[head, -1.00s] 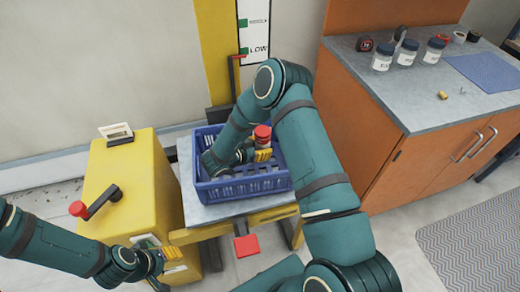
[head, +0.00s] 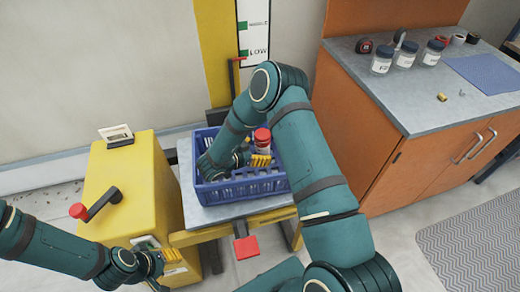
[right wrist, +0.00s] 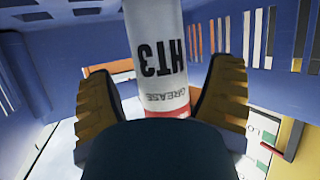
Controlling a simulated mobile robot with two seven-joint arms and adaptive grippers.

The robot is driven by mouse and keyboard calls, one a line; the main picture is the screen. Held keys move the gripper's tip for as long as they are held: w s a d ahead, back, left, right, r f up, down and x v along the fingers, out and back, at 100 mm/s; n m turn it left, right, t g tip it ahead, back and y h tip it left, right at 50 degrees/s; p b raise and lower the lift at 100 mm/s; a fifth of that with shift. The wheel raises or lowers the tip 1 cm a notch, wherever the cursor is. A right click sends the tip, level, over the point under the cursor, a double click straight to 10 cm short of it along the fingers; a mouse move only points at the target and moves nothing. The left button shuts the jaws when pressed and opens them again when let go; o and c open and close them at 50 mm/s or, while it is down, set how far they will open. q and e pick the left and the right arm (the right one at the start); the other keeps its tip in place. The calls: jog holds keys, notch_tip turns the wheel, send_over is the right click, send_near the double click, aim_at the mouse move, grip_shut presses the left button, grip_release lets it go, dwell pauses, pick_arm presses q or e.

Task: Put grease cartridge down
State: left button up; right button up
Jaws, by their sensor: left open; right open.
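The grease cartridge (head: 263,146) is white with a red cap and stands roughly upright inside the blue crate (head: 240,190). In the right wrist view the cartridge (right wrist: 160,60) shows "HT3" and "GREASE" lettering, upside down, and a red band. My right gripper (head: 260,160) reaches down into the crate. Its yellow fingers (right wrist: 165,95) are open, one on each side of the cartridge. The cartridge's foot is hidden in the head view. My left gripper (head: 158,264) is open and empty in front of the yellow cabinet, low at the left.
The crate stands on a small grey-topped yellow stand with a red pedal (head: 247,246) in front. The yellow cabinet (head: 140,185) with a crank is to its left. An orange-fronted counter (head: 430,105) at the right holds several jars and a blue mat (head: 485,72).

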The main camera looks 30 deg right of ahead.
jog(key=p+v, duration=0.1)
jog(key=v, duration=0.5)
jog(key=shift+s+a, duration=0.1)
dwell(0.3)
